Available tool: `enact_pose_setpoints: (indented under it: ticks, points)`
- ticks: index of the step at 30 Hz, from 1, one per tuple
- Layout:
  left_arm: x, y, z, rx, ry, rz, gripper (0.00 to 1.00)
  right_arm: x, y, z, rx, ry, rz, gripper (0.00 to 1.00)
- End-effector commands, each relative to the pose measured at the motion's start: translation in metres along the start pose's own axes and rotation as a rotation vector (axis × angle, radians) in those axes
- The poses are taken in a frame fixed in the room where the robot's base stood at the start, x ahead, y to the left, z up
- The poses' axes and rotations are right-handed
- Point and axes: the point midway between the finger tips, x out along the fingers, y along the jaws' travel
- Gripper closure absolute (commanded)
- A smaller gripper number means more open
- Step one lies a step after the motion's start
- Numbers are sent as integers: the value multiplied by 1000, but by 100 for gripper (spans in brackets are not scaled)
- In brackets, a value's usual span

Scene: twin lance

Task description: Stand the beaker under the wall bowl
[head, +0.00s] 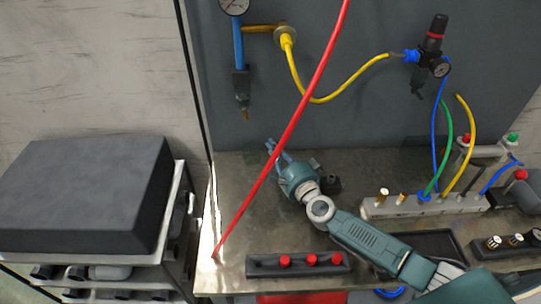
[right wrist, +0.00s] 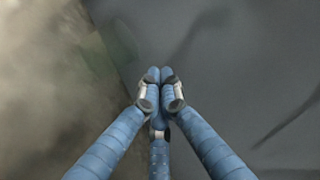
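No beaker shows clearly in the head view. In the right wrist view a faint greenish shape beyond the fingers at the upper left is too blurred to name. On the wall, a dark bowl-like unit with a brass tip (head: 241,86) hangs under a blue pipe; I cannot tell for sure that it is the wall bowl. My right gripper (head: 273,151) is over the back of the bench, below and right of that unit. In the right wrist view its blue fingertips (right wrist: 160,76) meet, with nothing visible between them. My left gripper is out of view.
A long thin red rod or line (head: 288,126) crosses the head view diagonally. The metal bench (head: 232,205) has a bare left end. A black strip with red knobs (head: 262,270) lies at its front. A manifold with coloured hoses (head: 400,207) stands right. A regulator (head: 430,55) is on the wall.

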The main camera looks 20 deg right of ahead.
Motion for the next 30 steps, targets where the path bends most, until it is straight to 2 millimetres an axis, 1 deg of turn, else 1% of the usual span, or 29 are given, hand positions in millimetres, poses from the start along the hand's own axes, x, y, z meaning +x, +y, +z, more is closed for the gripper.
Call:
enact_pose_setpoints:
  ticks: [1,3,6,19,26,30]
  points:
    - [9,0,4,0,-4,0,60,1,10,-1,-3,1,-2,100]
    - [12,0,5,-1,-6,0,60,1,16,-1,-3,0,-3,100]
    - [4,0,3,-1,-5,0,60,2,11,6,-1,0,-3,100]
    - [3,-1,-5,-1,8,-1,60,3,12,10,-1,1,-2,100]
    - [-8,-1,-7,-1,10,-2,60,8,11,31,2,1,-1,100]
    - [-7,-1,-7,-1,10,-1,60,9,13,32,-2,1,-1,100]
